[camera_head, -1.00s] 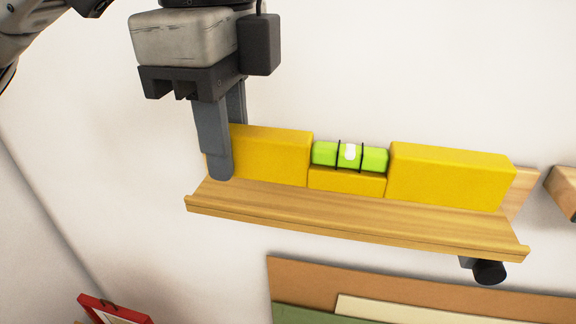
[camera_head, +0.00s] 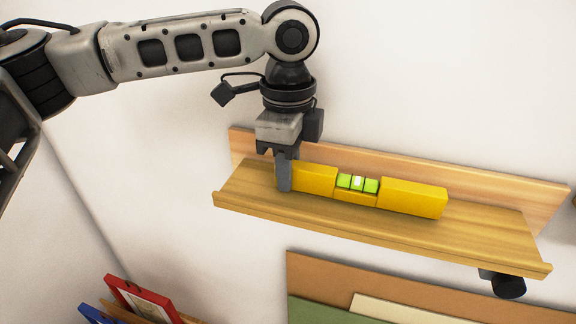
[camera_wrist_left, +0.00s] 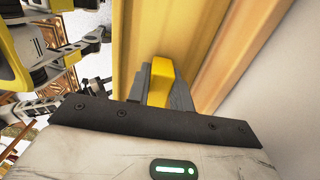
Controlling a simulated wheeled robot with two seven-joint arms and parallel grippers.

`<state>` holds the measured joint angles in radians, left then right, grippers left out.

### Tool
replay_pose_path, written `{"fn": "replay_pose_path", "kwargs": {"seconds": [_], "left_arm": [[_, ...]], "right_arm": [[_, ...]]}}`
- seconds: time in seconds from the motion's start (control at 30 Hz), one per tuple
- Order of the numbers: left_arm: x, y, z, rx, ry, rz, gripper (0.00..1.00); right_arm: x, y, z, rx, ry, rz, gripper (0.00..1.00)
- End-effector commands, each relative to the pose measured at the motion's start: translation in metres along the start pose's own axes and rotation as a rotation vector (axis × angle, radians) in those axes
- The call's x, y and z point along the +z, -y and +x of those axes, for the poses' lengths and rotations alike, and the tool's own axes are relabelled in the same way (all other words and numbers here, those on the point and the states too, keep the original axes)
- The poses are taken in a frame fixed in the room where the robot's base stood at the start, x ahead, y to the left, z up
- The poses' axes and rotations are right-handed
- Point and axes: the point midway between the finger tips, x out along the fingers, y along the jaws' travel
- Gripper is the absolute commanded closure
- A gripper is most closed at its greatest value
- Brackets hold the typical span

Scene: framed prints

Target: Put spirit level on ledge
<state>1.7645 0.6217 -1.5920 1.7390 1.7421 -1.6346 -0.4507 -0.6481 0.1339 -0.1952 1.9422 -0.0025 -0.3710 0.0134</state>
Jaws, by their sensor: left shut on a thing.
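The yellow spirit level (camera_head: 412,198) with its green vial lies lengthwise along the wooden ledge (camera_head: 470,235), between its front lip and back board. It looks level and over the shelf surface; I cannot tell whether its underside touches. My left gripper (camera_head: 284,186) is shut on the level's left end, fingers pointing down. In the left wrist view the yellow end of the level (camera_wrist_left: 161,80) shows between the grey fingers (camera_wrist_left: 163,92), with the wooden ledge (camera_wrist_left: 215,45) beyond. My right gripper is not in view.
A black cylinder (camera_head: 508,284) sits under the ledge's right end. Brown and green boards (camera_head: 390,280) are below the ledge. A red frame (camera_head: 140,300) stands at lower left. The ledge is bare to the right of the level.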

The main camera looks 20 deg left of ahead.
Motion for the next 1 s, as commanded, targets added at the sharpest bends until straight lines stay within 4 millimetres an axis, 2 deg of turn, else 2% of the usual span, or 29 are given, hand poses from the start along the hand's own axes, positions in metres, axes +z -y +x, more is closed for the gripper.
{"fn": "replay_pose_path", "kwargs": {"seconds": [0.4, 0.43, 0.5, 0.83, 1.0], "left_arm": [[0.000, -0.001, 0.007, 0.000, -0.002, 0.000, 1.00], [0.000, -0.001, 0.008, 0.000, -0.001, 0.000, 0.76], [0.000, -0.001, 0.007, -0.001, -0.001, -0.001, 0.57], [0.000, 0.000, 0.004, -0.002, -0.001, -0.001, 0.57], [-0.001, 0.000, -0.016, -0.004, -0.002, -0.001, 0.57]], "right_arm": [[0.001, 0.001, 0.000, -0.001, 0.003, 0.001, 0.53], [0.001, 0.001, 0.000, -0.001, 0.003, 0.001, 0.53], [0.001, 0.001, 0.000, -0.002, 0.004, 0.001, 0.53], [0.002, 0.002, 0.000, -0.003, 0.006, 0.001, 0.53], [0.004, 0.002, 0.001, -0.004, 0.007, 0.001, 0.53]]}}
